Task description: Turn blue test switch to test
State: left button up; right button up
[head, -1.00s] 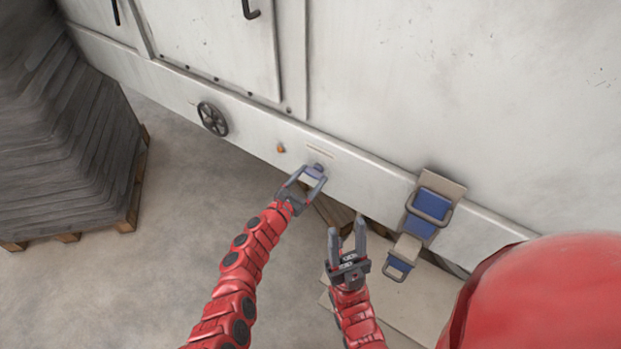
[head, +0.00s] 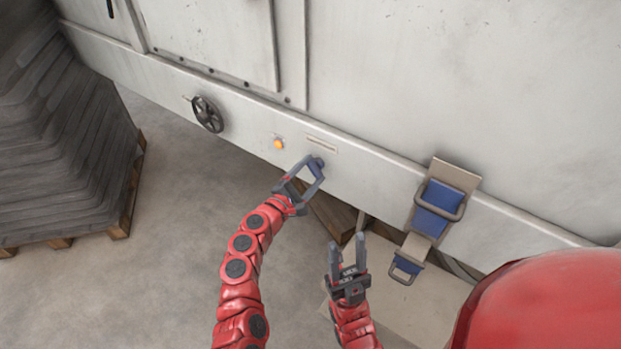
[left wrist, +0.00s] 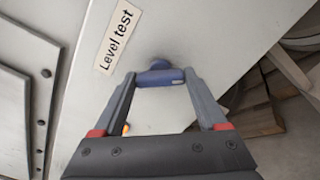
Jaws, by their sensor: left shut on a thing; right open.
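The blue test switch (head: 318,162) sits on the low band of the white machine. It also shows in the left wrist view as a blue bar handle (left wrist: 160,77) below a "Level test" label (left wrist: 119,35). My left gripper (head: 310,173) has its fingers at both ends of the handle and is shut on it; the wrist view shows the handle spanning between the fingertips. My right gripper (head: 347,254) is open and empty, lower and to the right, apart from the machine. An orange lamp (head: 278,144) left of the switch looks bright.
A black handwheel (head: 208,114) is on the machine to the left. A blue-padded bracket with grey handles (head: 438,208) hangs on the right. A stack of grey sheets (head: 62,150) on a wooden pallet stands far left. The floor between is clear.

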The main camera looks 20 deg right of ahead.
pick_arm(q)
jog(key=shift+m+b, duration=0.6)
jog(key=shift+m, duration=0.2)
jog(key=o, duration=1.3)
jog(key=shift+s+a, duration=0.1)
jog(key=b+v, duration=0.2)
jog(key=v, duration=1.5)
jog(key=shift+b, duration=0.4)
